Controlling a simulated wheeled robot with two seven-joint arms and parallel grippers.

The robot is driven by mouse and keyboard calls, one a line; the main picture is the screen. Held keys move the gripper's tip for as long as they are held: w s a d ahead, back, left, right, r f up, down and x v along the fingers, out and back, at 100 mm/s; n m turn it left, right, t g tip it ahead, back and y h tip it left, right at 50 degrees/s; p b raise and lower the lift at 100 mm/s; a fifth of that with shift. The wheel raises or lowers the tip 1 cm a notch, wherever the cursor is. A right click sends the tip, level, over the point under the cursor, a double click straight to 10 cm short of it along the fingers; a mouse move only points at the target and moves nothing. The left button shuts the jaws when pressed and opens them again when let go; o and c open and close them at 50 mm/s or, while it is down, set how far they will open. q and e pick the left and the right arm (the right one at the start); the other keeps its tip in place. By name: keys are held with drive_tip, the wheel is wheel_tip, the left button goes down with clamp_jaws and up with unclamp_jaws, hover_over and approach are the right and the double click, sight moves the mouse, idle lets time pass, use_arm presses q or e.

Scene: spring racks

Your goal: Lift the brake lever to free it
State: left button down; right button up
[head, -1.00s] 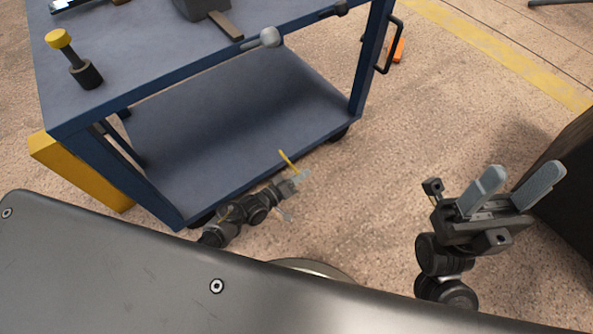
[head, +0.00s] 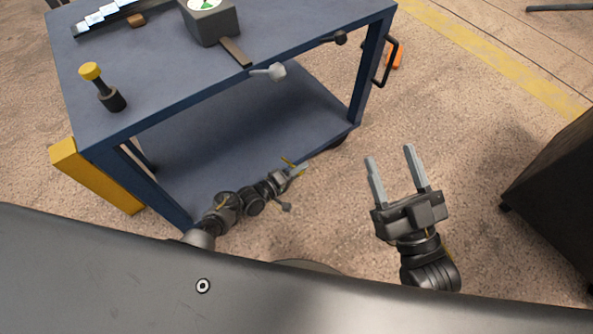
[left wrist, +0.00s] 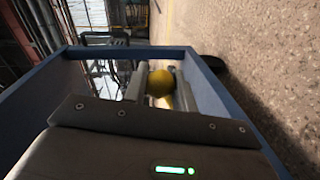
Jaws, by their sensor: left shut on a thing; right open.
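My left gripper (head: 297,170) is low beside the near lower edge of the blue cart (head: 135,118) in the head view. It is shut on a small yellow part, which I take to be the brake lever (head: 287,161). In the left wrist view a round yellow knob (left wrist: 160,83) shows between the fingers, with a yellow piece below it. The lever's base is hidden. My right gripper (head: 390,155) is open and empty, above the bare floor right of the cart.
On the cart's top stand a yellow-capped post (head: 90,71), a grey box (head: 212,24) and a metal rack (head: 104,15). A dark cabinet (head: 555,195) stands at right. Floor between is clear.

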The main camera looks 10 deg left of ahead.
use_arm(q)
drive_tip(key=shift+w+a+r, duration=0.15)
drive_tip(key=shift+w+r, duration=0.2)
drive_tip(key=shift+r, duration=0.05)
drive_tip(key=c, duration=1.5)
unclamp_jaws()
drive_tip(key=shift+a, duration=0.1)
drive_tip(key=o, duration=0.3)
drive_tip(key=shift+f, duration=0.1)
drive_tip(key=shift+s, duration=0.1)
